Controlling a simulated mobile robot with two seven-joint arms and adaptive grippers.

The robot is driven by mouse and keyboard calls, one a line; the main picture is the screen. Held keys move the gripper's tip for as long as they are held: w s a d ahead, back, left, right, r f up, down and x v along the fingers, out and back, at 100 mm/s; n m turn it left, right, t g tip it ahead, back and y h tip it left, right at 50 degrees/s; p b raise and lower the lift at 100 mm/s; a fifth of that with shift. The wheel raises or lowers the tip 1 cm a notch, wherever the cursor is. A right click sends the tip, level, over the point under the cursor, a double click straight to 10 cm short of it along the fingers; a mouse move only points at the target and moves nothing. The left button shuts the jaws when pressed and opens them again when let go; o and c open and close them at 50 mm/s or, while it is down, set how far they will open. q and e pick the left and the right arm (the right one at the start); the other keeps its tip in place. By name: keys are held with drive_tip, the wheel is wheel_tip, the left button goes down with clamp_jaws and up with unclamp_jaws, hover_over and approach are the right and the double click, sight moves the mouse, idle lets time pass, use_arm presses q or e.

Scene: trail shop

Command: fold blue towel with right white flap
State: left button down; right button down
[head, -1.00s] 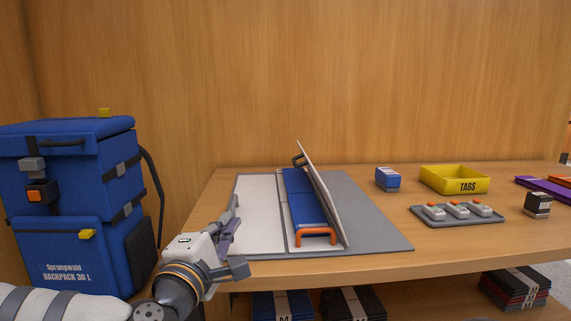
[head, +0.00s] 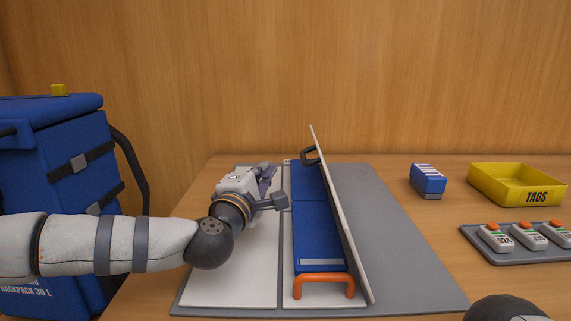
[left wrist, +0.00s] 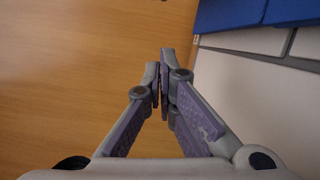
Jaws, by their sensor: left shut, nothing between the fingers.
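The blue towel (head: 318,235) lies as a narrow strip on the middle of the white folding board. In the left wrist view the closed fingertips (left wrist: 162,68) are over bare wood beside the board, and the towel (left wrist: 240,12) shows at the top right. My right gripper is out of view.
An orange handle (head: 324,281) is at the board's front. The grey mat (head: 405,255) is bare right of the flap. A blue box (head: 428,180), a yellow tags bin (head: 515,185) and a grey tray (head: 515,256) stand further right. A blue backpack (head: 60,170) is at the left.

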use_arm(q)
drive_tip(key=shift+x, duration=1.05)
drive_tip(key=d, duration=0.3)
drive_tip(key=shift+w+d+r+p, duration=0.1)
drive_tip(key=shift+d+r+p, duration=0.2)
drive_tip(key=shift+r, duration=0.1)
drive_tip(key=shift+d, duration=0.25)
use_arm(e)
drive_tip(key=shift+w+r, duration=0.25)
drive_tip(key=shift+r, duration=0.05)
use_arm(q)
drive_tip(key=shift+w, duration=0.15)
